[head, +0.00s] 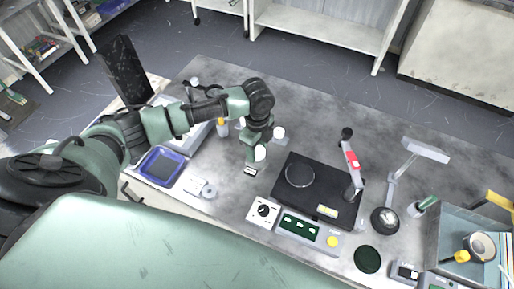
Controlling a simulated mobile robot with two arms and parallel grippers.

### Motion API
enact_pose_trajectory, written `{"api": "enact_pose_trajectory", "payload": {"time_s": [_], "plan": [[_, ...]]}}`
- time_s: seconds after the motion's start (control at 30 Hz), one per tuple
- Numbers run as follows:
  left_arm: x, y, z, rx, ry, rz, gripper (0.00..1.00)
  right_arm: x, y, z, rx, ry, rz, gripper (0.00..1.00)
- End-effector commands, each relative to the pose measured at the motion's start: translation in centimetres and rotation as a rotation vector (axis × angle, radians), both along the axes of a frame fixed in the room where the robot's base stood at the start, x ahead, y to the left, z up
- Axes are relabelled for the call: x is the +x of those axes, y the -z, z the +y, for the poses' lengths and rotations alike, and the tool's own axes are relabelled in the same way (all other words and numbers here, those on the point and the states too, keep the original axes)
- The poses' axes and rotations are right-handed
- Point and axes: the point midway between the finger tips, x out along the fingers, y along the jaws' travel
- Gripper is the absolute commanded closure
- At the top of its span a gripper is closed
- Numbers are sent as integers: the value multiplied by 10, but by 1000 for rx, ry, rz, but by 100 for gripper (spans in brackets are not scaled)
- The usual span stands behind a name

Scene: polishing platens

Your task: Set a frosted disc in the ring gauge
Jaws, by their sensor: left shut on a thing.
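My left gripper (251,163) points down over the table, left of the black polishing plate. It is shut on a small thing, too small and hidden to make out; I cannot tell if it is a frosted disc. A small pale piece with a dark face (250,171) shows at the fingertips. A thin ring outline (300,174) lies on the black plate (325,184), to the right of the gripper. A small whitish ring-shaped piece (208,191) lies to the lower left. I cannot tell which of these is the ring gauge. My right gripper is not in view.
A blue tray (160,166) is at left. A dial box (263,211) and a green-screened panel (299,225) stand in front of the plate. A lamp (385,219), a dark green round pad (367,259) and an open bin (445,222) are at right.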

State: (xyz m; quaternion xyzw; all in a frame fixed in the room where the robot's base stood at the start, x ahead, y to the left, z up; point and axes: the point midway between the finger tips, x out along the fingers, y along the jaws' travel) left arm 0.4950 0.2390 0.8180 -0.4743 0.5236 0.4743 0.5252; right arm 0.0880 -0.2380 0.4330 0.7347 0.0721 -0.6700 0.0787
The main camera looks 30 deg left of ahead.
Motion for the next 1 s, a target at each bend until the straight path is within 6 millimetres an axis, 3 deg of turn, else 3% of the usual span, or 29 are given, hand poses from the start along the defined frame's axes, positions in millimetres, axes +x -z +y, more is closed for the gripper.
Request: {"api": "enact_pose_trajectory", "payload": {"time_s": [1.0], "plan": [[0, 12, 0, 0, 1, -1, 96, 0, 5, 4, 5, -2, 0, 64]]}}
